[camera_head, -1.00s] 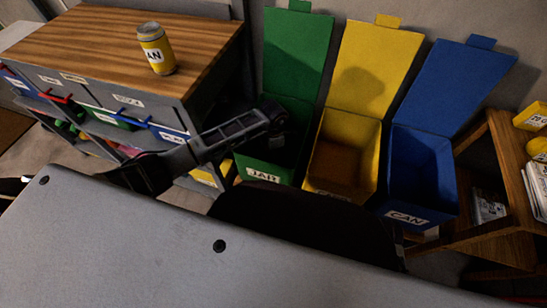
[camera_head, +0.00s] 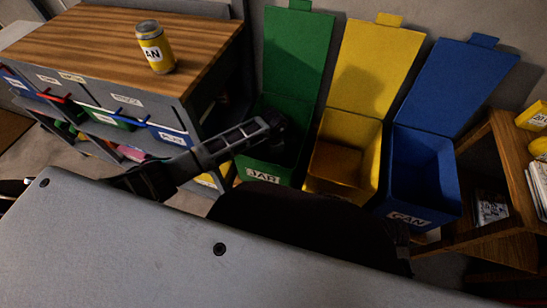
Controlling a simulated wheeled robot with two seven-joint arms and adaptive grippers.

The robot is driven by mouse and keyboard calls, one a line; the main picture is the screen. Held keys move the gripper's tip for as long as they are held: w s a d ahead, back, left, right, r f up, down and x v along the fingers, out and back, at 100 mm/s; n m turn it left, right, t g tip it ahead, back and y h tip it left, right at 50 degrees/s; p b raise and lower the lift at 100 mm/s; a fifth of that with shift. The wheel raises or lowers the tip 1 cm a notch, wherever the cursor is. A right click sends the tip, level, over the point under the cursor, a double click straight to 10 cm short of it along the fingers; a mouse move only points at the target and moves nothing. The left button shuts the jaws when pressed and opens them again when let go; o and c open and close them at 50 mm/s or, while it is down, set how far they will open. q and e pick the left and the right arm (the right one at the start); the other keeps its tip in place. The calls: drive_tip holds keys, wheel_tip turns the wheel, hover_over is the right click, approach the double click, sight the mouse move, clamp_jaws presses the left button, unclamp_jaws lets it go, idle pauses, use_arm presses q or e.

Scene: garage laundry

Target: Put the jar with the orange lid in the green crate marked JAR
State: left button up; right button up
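The green crate (camera_head: 263,174) marked JAR stands on the floor, its green lid raised against the wall behind it. My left arm reaches in from the left, and my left gripper (camera_head: 275,126) is over the crate's opening. The gripper is dark and seen against the shadowed inside of the crate, so I cannot tell whether it is open or shut. I see no jar with an orange lid; the inside of the green crate is mostly dark and partly hidden by the arm. My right gripper is not in view.
An open yellow crate (camera_head: 374,140) and an open blue crate (camera_head: 451,170) marked CAN stand right of the green one. A wooden shelf (camera_head: 500,160) is at far right. A yellow can (camera_head: 156,56) stands on the wooden-topped cabinet (camera_head: 85,45) at left.

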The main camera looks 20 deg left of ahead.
use_arm(q)
drive_tip(key=shift+f, duration=0.25)
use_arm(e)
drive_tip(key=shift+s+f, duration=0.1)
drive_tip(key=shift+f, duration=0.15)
use_arm(q)
drive_tip(key=o, duration=1.3)
drive_tip(key=shift+c, duration=0.2)
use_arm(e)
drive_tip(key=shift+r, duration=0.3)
use_arm(q)
drive_tip(key=shift+r, duration=0.1)
wheel_tip(320, 180, up, 11)
drive_tip(key=p, duration=0.3)
drive_tip(key=shift+r, duration=0.65)
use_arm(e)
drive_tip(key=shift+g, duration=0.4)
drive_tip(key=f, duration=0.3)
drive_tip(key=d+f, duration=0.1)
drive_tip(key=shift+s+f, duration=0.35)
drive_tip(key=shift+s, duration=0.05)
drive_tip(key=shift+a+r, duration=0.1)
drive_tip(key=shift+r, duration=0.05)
use_arm(q)
drive_tip(key=shift+d, duration=0.1)
